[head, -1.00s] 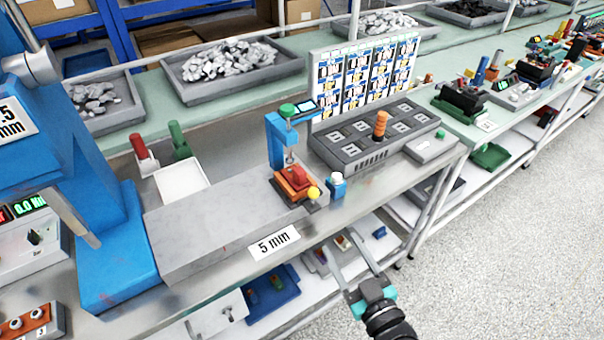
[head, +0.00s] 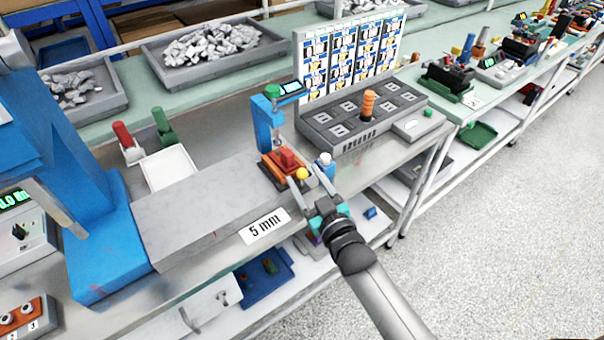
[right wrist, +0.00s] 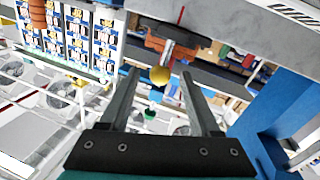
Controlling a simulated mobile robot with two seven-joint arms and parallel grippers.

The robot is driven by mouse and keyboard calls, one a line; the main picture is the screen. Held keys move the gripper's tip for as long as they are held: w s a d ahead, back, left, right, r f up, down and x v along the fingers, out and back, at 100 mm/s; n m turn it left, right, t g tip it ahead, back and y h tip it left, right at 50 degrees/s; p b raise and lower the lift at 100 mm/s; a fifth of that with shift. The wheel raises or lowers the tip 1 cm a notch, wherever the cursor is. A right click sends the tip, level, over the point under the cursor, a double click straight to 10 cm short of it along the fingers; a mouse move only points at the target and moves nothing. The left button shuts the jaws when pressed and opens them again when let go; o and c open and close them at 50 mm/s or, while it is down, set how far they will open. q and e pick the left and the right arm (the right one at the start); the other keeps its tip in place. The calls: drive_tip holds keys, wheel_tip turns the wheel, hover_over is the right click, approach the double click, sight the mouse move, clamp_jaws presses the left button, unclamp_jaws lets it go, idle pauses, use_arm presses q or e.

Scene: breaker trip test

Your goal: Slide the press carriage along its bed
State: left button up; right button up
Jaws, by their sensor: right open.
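The press carriage (head: 282,158) is an orange and dark block with a red part on top, at the far end of its long grey bed (head: 200,205). A yellow ball knob (head: 302,173) sticks out from its front. My right gripper (head: 307,174) is open at the knob, one finger on each side. In the right wrist view the yellow knob (right wrist: 160,75) shows between the open fingertips (right wrist: 160,71), with space on both sides. Whether a finger touches it, I cannot tell. My left gripper is not in view.
A small blue press (head: 263,122) with a green top stands behind the carriage. A blue post with a white top (head: 325,159) is close by the right finger. The grey socket panel (head: 360,125) is farther right. A large blue press (head: 100,230) stands at the bed's left end.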

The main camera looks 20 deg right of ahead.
drive_tip(key=shift+w+a, duration=0.2)
drive_tip(key=shift+w, duration=0.9)
clamp_jaws()
idle(0.8)
